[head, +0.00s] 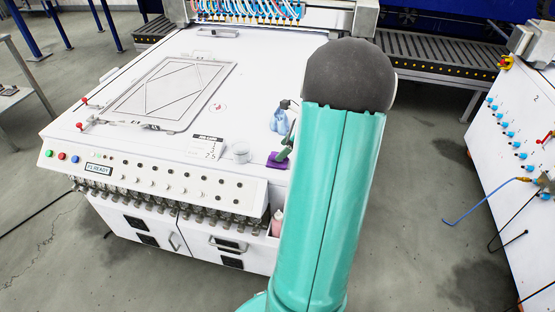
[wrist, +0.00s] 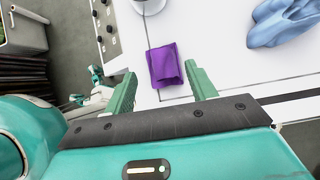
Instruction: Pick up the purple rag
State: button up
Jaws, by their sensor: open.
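The purple rag (wrist: 165,65) lies folded on the white machine top, near its edge, in the wrist view. In the head view the rag (head: 276,160) shows at the right front corner of the machine top, partly hidden behind my arm. My gripper (wrist: 158,82) is open in the wrist view, with one green finger on each side of the rag's lower part in the picture. The right finger looks close to the rag and the left finger farther from it. I cannot tell how high the fingers are above the top. Nothing is between them but the rag's area.
A blue crumpled cloth or bag (wrist: 284,24) lies right of the rag. A white cup (head: 240,153) and a small sign (head: 203,147) stand left of the rag in the head view. The control panel (head: 150,180) with knobs runs along the machine's front. A framed screen (head: 170,95) lies farther back.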

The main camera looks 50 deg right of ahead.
aim_at(277, 153)
jog(key=x, duration=0.4)
jog(key=shift+w+d+f, duration=0.1)
jog(key=shift+w+f, duration=0.1)
jog(key=shift+f, duration=0.05)
jog(key=shift+c, duration=0.5)
jog(key=c, duration=1.1)
jog(key=shift+o, duration=0.2)
jog(key=shift+r, duration=0.15)
jog(key=shift+r, duration=0.65)
jog(key=s+a+r, duration=0.3)
jog(key=s+r, duration=0.8)
jog(key=s, duration=0.2)
jog(key=shift+s+r, duration=0.2)
jog(key=shift+s, duration=0.15)
